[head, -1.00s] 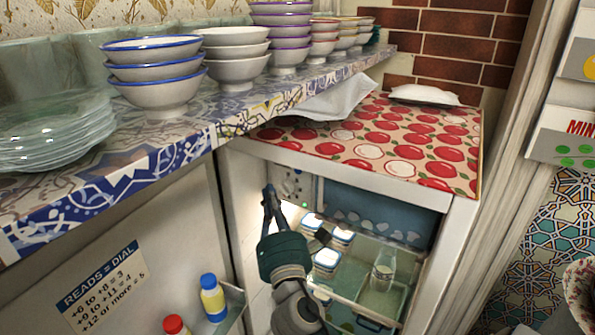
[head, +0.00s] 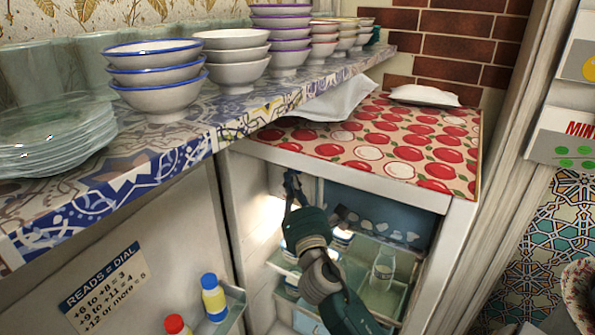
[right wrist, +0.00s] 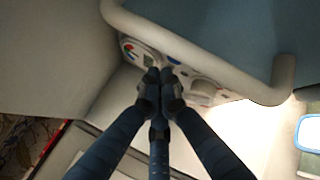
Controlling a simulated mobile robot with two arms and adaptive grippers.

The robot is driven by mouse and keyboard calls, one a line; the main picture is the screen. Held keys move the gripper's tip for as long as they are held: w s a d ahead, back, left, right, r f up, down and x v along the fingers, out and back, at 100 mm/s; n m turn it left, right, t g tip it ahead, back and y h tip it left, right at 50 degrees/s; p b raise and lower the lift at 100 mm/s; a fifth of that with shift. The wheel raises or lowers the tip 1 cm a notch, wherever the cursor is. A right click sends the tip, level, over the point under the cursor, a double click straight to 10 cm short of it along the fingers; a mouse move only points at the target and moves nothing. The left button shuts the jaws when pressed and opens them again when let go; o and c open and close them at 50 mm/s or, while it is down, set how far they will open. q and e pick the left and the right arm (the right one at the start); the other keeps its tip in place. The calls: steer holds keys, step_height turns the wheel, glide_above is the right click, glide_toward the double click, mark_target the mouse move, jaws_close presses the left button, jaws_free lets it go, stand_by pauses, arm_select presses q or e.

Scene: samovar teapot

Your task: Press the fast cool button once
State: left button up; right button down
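The fridge's control panel (head: 308,188) is on the inner left wall, just under the top, mostly hidden behind my right gripper (head: 292,184). In the right wrist view the panel (right wrist: 140,52) shows a round dial with red and blue marks, and a pale knob (right wrist: 203,88) lies to its right. My right gripper (right wrist: 160,76) is shut and empty, its fingertips together over the panel area. I cannot tell whether the tips touch it. The fast cool button cannot be made out; the fingers may hide it. My left gripper is not in view.
The fridge is open, with a glass shelf holding white tubs and a glass jar (head: 383,270). Its door (head: 150,245) stands open at left with bottles (head: 212,297). The apple-patterned top (head: 390,150) is above; stacked bowls (head: 160,75) stand on the tiled shelf.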

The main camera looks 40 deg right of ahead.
stand_by(1.4)
steer(key=shift+w+d, duration=0.15)
steer(key=shift+d, duration=0.2)
steer(key=shift+w+d, duration=0.15)
steer(key=shift+d, duration=0.2)
stand_by(0.6)
steer(key=shift+a, duration=0.1)
steer(key=shift+s+a, duration=0.35)
steer(key=shift+a, duration=0.25)
steer(key=shift+a, duration=0.1)
steer(key=shift+s+a, duration=0.3)
steer(key=shift+a, duration=0.45)
steer(key=shift+s+a, duration=0.3)
steer(key=shift+a, duration=0.4)
steer(key=shift+s+a, duration=0.3)
steer(key=shift+a, duration=0.45)
